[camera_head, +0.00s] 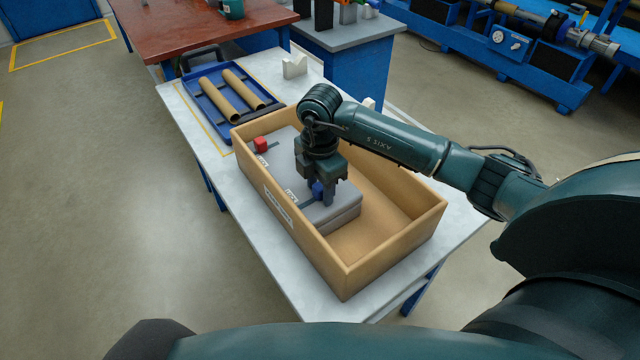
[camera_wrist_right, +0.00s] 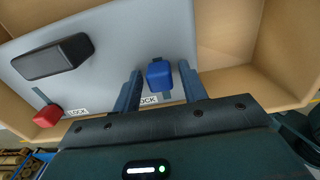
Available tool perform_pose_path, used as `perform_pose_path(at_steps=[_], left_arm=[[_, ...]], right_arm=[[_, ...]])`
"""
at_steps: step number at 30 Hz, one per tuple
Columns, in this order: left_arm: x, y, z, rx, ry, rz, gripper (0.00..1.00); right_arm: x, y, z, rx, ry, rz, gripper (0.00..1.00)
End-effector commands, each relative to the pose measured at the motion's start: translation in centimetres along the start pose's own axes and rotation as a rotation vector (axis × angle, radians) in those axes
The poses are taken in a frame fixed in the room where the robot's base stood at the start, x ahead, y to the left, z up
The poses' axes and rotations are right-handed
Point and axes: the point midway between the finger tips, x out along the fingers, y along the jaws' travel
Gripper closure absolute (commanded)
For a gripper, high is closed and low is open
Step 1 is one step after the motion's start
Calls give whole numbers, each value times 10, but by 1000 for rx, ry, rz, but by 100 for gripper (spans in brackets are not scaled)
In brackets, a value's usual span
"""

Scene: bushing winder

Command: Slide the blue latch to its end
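The blue latch (camera_head: 318,189) is a small knob on the grey case, beside a white label and a dark slot. In the right wrist view the blue latch (camera_wrist_right: 159,74) stands between the two fingers of my right gripper (camera_wrist_right: 160,82). The fingers are apart, with a visible gap on each side of the latch. In the head view my right gripper (camera_head: 328,197) points down over the case and partly hides the latch. My left gripper is out of view.
The grey case (camera_head: 283,165) lies in an open tan box (camera_head: 395,258) whose walls surround my gripper. A red latch (camera_head: 261,144) and a black handle (camera_wrist_right: 53,57) are on the case. A blue tray (camera_head: 212,118) with two tubes stands behind the box.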

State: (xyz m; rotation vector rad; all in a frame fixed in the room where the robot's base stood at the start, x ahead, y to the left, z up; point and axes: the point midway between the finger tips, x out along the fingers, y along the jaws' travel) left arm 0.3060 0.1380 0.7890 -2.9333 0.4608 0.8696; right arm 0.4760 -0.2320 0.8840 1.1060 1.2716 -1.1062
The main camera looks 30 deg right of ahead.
Motion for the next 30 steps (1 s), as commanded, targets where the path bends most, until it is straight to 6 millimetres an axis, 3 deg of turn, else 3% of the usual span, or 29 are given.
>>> perform_pose_path(at_steps=[15, 24, 30], left_arm=[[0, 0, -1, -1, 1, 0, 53], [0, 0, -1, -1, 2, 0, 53], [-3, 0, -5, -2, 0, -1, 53]], right_arm=[[0, 0, 0, 0, 0, 0, 100], [-1, 0, -2, 0, 1, 0, 100], [-2, 0, -31, -4, 3, 1, 100]])
